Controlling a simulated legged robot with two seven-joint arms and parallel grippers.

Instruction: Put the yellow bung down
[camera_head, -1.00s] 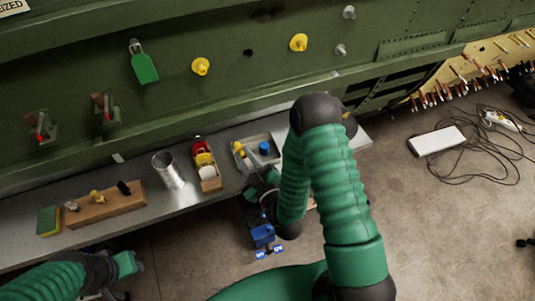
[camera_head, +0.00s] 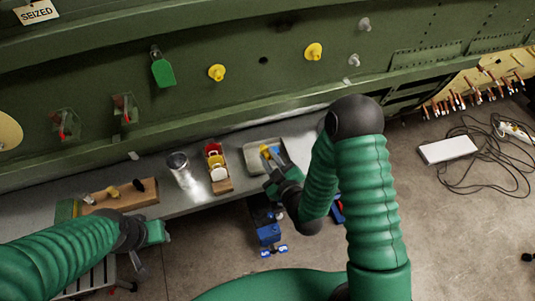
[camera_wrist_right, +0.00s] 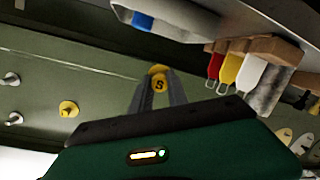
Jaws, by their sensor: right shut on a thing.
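My right gripper (camera_head: 268,155) is shut on the yellow bung (camera_head: 264,150) over the grey tray (camera_head: 250,167) on the bench. In the right wrist view the bung (camera_wrist_right: 158,80), marked with an S, sits between the two fingertips (camera_wrist_right: 158,88). I cannot tell whether it touches the tray. A blue item lies in the tray and shows in the right wrist view (camera_wrist_right: 142,21). Two other yellow bungs, a left one (camera_head: 217,72) and a right one (camera_head: 313,51), sit in the green panel. My left gripper (camera_head: 157,232) is near the bench's front edge; its jaw opening is unclear.
Left of the tray stand a wooden holder (camera_head: 222,186) with red, yellow and white tags and a metal cup (camera_head: 180,168). A wooden block (camera_head: 120,199) with small fittings lies farther left. The green fuselage panel (camera_head: 110,75) rises behind the bench. Cables lie on the floor at right.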

